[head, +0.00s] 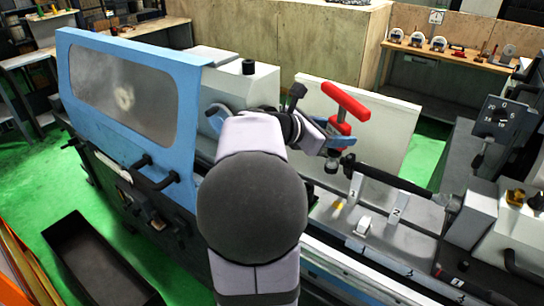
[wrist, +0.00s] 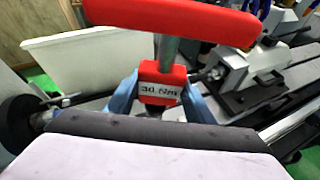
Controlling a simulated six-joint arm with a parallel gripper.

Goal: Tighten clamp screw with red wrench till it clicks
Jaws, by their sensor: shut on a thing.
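The red wrench (head: 346,102) has a T-shaped red handle, a grey shaft and a red block below. In the wrist view the wrench (wrist: 170,20) shows a "30 Nm" label on that block. My gripper (head: 338,141) has blue fingers, one on each side of the block; in the wrist view my gripper (wrist: 160,98) is shut on it. The wrench stands roughly upright, its dark lower end (head: 331,166) near the left end of a dark shaft (head: 390,179). I cannot make out the clamp screw or whether the wrench touches it.
A blue guard with a window (head: 130,90) stands at the left of the grinder. Numbered white supports (head: 394,214) stand on the machine bed below the shaft. The tailstock (head: 472,220) is at the right. A white panel (head: 375,122) rises behind the wrench.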

